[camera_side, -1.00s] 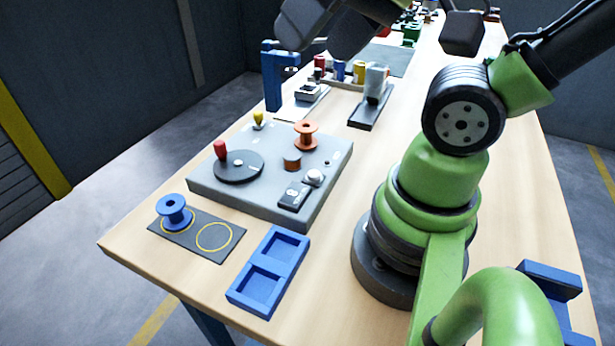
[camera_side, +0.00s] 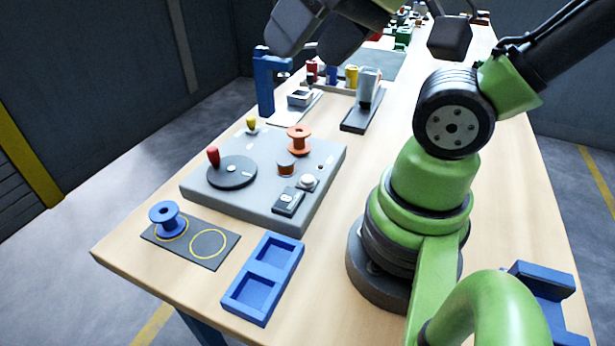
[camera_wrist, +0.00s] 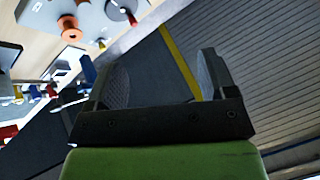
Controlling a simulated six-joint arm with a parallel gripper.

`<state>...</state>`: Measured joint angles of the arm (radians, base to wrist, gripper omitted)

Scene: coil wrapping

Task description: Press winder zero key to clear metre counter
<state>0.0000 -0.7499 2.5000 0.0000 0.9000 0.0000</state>
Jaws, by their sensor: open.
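The grey winder base (camera_side: 232,208) stands on the bench in the side view. A small dark counter box (camera_side: 288,202) sits at its front right, with a pale display window. A round whitish knob or key (camera_side: 308,182) is just behind that box. I cannot read any label or digits. The winder's dark disc (camera_side: 232,172) has a red crank handle (camera_side: 213,157). An orange spool (camera_side: 299,140) stands on the back of the base. My gripper (camera_wrist: 163,82) is open and empty in the wrist view, its fingers spread over the floor, away from the winder.
A blue two-pocket tray (camera_side: 263,280) and a dark mat (camera_side: 213,252) with a blue spool (camera_side: 167,219) lie in front of the winder. A blue post (camera_side: 266,85) and a grey cylinder on a stand (camera_side: 368,85) are behind it. Open bench lies right of the winder.

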